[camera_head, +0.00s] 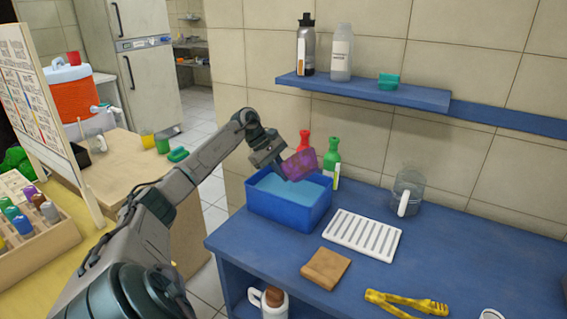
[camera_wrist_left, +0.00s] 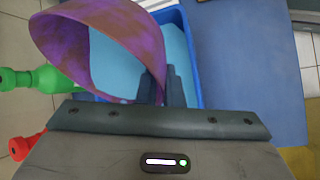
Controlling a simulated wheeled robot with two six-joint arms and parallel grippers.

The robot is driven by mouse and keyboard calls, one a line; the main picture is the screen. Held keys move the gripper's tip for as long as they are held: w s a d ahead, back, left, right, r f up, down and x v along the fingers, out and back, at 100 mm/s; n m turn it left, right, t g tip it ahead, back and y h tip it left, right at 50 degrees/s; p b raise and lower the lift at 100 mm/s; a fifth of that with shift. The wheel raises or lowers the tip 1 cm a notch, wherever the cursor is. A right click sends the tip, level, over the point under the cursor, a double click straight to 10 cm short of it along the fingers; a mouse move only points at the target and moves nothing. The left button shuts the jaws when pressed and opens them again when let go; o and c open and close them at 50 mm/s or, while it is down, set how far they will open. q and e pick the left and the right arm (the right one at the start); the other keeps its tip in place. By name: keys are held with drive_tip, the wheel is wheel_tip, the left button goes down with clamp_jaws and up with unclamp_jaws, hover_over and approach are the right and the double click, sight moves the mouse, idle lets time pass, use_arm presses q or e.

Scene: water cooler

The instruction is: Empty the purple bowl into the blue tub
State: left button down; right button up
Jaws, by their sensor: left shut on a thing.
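The purple bowl (camera_head: 300,164) is held above the blue tub (camera_head: 305,214), tipped steeply onto its side. The left gripper (camera_head: 283,166) is shut on the bowl's rim. In the left wrist view the purple bowl (camera_wrist_left: 110,40) shows its mottled purple-brown side and its open mouth, and the left gripper (camera_wrist_left: 160,88) grips its edge. The blue tub (camera_wrist_left: 186,50) lies beneath and holds light blue liquid. I cannot see any liquid falling from the bowl. The right gripper does not show in either view.
A red bottle (camera_head: 304,141) and a green bottle (camera_head: 332,156) stand behind the tub. A white slotted rack (camera_head: 362,233), a brown sponge (camera_head: 326,268), yellow tongs (camera_head: 407,303) and a clear pitcher (camera_head: 408,187) are on the blue counter (camera_head: 470,255). A blue shelf (camera_head: 365,90) hangs above.

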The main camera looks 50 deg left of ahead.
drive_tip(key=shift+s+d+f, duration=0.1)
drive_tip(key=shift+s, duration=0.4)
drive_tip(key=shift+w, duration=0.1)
use_arm(q)
drive_tip(key=shift+h+b, duration=0.3)
drive_tip(key=shift+h, duration=0.1)
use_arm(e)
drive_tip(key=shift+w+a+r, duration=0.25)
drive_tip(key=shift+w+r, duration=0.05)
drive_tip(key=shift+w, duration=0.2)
use_arm(q)
drive_tip(key=shift+a, duration=0.1)
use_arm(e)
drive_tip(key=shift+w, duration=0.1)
